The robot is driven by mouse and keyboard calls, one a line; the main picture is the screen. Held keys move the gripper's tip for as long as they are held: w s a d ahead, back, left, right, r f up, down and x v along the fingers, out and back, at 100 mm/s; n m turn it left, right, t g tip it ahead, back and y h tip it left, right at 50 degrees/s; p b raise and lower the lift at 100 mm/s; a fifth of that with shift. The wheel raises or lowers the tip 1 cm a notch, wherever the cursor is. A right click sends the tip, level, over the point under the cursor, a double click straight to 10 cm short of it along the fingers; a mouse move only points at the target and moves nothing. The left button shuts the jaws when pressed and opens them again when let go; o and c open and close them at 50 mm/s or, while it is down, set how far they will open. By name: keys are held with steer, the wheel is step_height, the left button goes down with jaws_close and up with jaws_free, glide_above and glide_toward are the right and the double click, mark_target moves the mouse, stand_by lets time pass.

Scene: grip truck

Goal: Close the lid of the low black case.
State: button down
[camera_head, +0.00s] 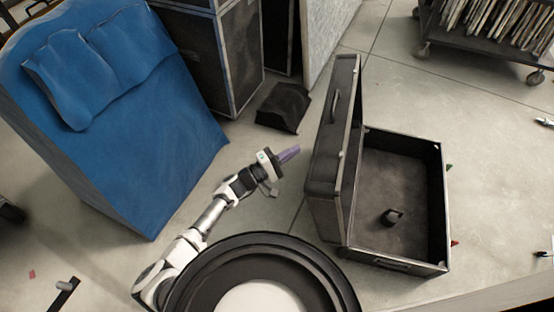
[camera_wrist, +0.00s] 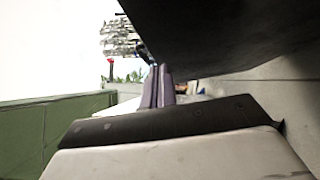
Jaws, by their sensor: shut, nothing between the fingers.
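The low black case (camera_head: 441,205) stands open on the floor at the right in the head view. Its lid (camera_head: 327,150) stands about upright along the case's left side. A small dark object (camera_head: 392,217) lies inside the case. My gripper (camera_head: 290,154) is to the left of the lid, on its outer side, with a gap between them in the head view. The purple fingers are shut and empty, and they also show in the wrist view (camera_wrist: 158,88). A large dark surface (camera_wrist: 230,35) fills the upper right of the wrist view; I cannot tell for certain what it is.
A blue covered seat or bed (camera_head: 130,130) stands at the left. A dark bag-like object (camera_head: 284,107) lies on the floor behind my gripper. Tall dark cases (camera_head: 215,60) stand at the back, and a wheeled cart (camera_head: 490,45) at the far right. Floor right of the case is mostly clear.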

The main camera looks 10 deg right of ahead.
steer(key=shift+s+d+r+p, duration=0.15)
steer(key=shift+s+d, duration=0.1)
steer(key=shift+d, duration=0.35)
steer(key=shift+s+d+r+p, duration=0.2)
steer(key=shift+s+d, duration=0.1)
steer(key=shift+d, duration=0.35)
steer(key=shift+s+d+r+p, duration=0.15)
steer(key=shift+s+d, duration=0.1)
steer(key=shift+d, duration=0.35)
